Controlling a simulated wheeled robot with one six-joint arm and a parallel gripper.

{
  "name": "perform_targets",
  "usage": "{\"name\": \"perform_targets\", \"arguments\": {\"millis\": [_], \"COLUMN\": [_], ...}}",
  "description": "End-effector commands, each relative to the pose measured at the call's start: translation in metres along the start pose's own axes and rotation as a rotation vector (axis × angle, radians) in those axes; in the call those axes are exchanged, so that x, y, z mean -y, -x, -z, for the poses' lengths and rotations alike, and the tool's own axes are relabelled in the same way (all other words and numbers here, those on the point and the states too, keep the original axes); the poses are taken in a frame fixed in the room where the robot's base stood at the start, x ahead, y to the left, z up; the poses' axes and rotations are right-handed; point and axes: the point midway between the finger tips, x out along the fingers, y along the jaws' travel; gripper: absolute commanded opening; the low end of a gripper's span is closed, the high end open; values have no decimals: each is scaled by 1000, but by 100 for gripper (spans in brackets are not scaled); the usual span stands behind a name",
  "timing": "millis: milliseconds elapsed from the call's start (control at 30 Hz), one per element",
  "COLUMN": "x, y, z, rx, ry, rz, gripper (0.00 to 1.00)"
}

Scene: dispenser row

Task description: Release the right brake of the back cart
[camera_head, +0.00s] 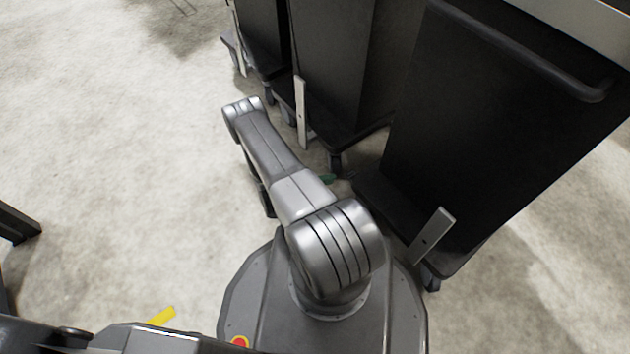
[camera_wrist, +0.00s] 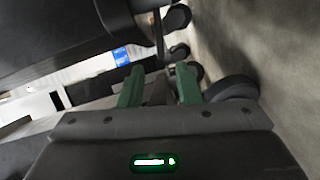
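Three black carts stand in a row in the head view: a near one at the right (camera_head: 480,130), a middle one (camera_head: 335,60) and the farthest at the top (camera_head: 265,35). I cannot tell surely which is the back cart. My gripper (camera_wrist: 159,72) has two green fingers spread apart, with dark parts showing between and beyond them. No held thing shows. In the head view only a bit of green (camera_head: 327,179) shows beside my arm, low between the near and middle carts. No brake pedal can be made out clearly.
Caster wheels (camera_wrist: 232,88) line the right side of the wrist view, close to my fingers. A dark cart body (camera_wrist: 60,35) overhangs at upper left. Pale upright plates (camera_head: 302,115) stand at the carts' lower edges. The floor at left (camera_head: 120,130) is clear.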

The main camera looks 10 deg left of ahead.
Motion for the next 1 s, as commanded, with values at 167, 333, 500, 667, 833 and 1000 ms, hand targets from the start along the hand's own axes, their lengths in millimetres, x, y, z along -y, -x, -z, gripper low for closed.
{"name": "perform_targets", "arguments": {"millis": [167, 333, 500, 667, 833, 1000], "x": [-1, 0, 0, 0, 0, 0], "y": [27, 41, 45, 45, 45, 45], "z": [1, 0, -1, -1, 0, 0], "rx": [-4, -1, 0, 0, 0, 0], "ry": [0, 1, 1, 1, 1, 1], "rz": [1, -1, -1, -1, -1, -1], "gripper": [31, 31, 31, 31, 31, 31]}}
